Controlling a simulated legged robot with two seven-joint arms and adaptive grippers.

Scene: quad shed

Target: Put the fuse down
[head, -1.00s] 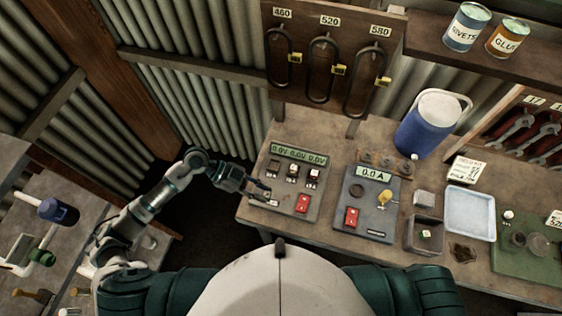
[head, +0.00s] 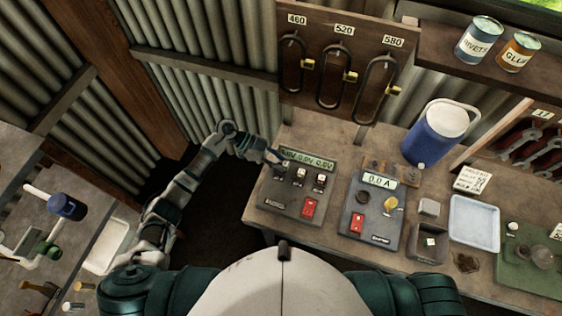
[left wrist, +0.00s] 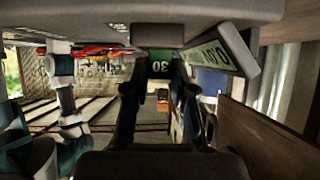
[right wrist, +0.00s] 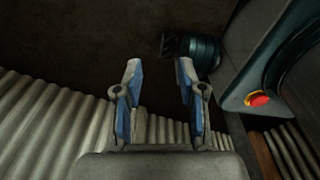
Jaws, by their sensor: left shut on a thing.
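My left gripper (head: 276,160) is over the upper left part of the grey three-slot panel (head: 285,211), beside its lit voltage display (head: 318,162). In the left wrist view its two dark fingers (left wrist: 160,100) stand on either side of a small dark green piece with pale figures (left wrist: 160,66), which seems to be the fuse. The gripper hides the fuse in the head view, and I cannot tell whether it touches the panel. Two holders with white pieces (head: 300,174) show to the right. My right gripper (right wrist: 157,85) is open and empty, away from the bench.
A second grey panel (head: 383,236) with a 0.0 A display stands to the right. Beyond it are a small open box (head: 428,256), a pale tray (head: 474,242) and a blue jug (head: 434,138). Padlocks hang on a board (head: 378,104) behind. The bench front edge is mostly clear.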

